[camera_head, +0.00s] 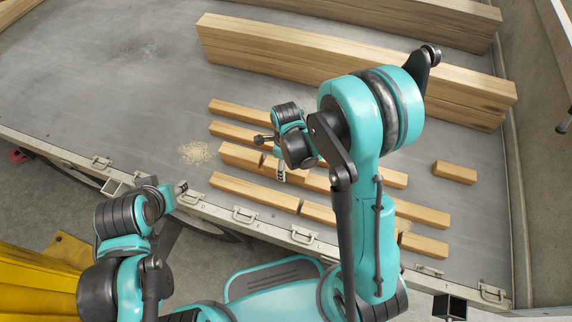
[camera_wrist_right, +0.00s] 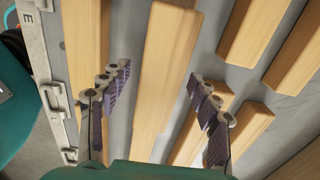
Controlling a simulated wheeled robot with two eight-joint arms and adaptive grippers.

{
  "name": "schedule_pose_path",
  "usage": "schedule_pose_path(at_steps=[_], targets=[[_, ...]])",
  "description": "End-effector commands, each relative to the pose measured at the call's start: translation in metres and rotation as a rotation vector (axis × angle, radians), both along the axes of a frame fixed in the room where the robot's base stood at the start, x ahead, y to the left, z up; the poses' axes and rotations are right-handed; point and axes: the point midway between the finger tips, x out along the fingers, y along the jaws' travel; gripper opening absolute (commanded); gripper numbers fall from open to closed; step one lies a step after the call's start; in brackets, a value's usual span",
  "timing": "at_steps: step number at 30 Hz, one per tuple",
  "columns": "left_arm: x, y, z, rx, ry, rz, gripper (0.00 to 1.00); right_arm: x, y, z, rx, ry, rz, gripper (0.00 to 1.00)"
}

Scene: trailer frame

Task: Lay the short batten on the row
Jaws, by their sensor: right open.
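Several pale wooden battens lie in parallel rows on the grey trailer bed. The front row has a batten at left (camera_head: 255,192), a middle piece (camera_head: 318,212) and a right piece (camera_head: 423,244). A short batten (camera_head: 455,172) lies apart at the right. My right gripper (camera_head: 282,176) points down over the rows, open and empty. In the right wrist view its fingers (camera_wrist_right: 160,100) stand apart on either side of a batten (camera_wrist_right: 165,70), not touching it. My left gripper (camera_head: 182,188) is by the trailer's near edge; its jaws are too small to judge.
Thick stacked beams (camera_head: 350,65) lie behind the rows, with more timber (camera_head: 400,20) further back. The near side rail (camera_head: 245,215) carries metal latches. A sawdust patch (camera_head: 196,152) lies left of the rows. The bed's left part is clear. My right arm hides part of the rows.

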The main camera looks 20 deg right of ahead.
Motion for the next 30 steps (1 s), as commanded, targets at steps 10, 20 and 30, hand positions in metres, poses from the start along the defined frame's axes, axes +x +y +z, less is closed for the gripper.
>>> schedule_pose_path(at_steps=[10,20,30], targets=[[0.000,0.000,0.000,0.000,0.000,0.000,0.40,-0.001,0.000,0.036,0.000,0.000,0.000,0.62],[0.000,0.000,0.000,0.000,0.000,0.000,0.40,0.000,0.000,0.102,0.000,0.000,0.000,0.62],[0.000,0.000,0.000,0.000,0.000,0.000,0.40,0.000,0.000,0.121,0.000,-0.002,0.007,0.62]])
